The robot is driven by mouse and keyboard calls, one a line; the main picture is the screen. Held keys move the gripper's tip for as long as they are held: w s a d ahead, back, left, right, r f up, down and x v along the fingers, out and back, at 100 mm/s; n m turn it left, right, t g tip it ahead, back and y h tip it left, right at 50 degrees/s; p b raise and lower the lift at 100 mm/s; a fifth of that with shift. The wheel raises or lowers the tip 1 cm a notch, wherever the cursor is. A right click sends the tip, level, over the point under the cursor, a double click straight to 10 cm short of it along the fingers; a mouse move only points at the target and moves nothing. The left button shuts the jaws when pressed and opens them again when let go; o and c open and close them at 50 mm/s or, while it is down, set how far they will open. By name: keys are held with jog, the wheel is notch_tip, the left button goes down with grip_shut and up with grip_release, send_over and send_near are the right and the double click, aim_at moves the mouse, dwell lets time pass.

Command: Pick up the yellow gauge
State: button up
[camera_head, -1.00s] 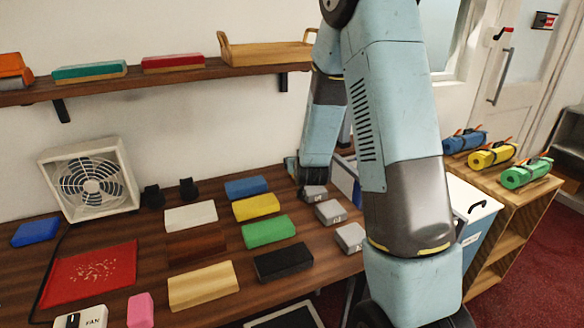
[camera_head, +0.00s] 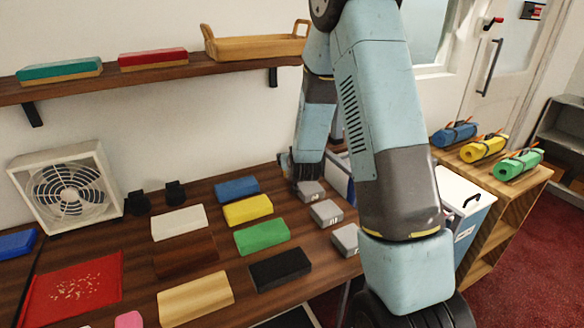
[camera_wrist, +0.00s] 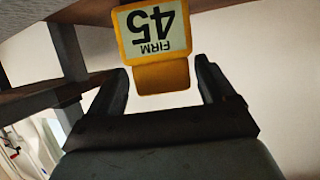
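The yellow gauge (camera_wrist: 158,45) shows in the wrist view, with a pale label reading "FIRM 45" upside down. Its lower, orange-yellow end sits between the two dark fingers of my gripper (camera_wrist: 162,84). The fingers are open, with a narrow gap visible on each side of the gauge. I cannot make out the gauge in the head view, where my arm hides much of the counter's right end. My gripper's fingers are not clearly visible there either.
The counter (camera_head: 215,280) holds several colored blocks, including a yellow block (camera_head: 248,209), and grey labelled blocks (camera_head: 326,213). A fan (camera_head: 65,188) stands at left. A wall shelf (camera_head: 150,86) runs above. Rolled mats (camera_head: 482,148) lie on a wooden unit at right.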

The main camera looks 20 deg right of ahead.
jog(key=shift+a, duration=0.3)
jog(key=shift+c, duration=1.4)
jog(key=c, duration=0.9)
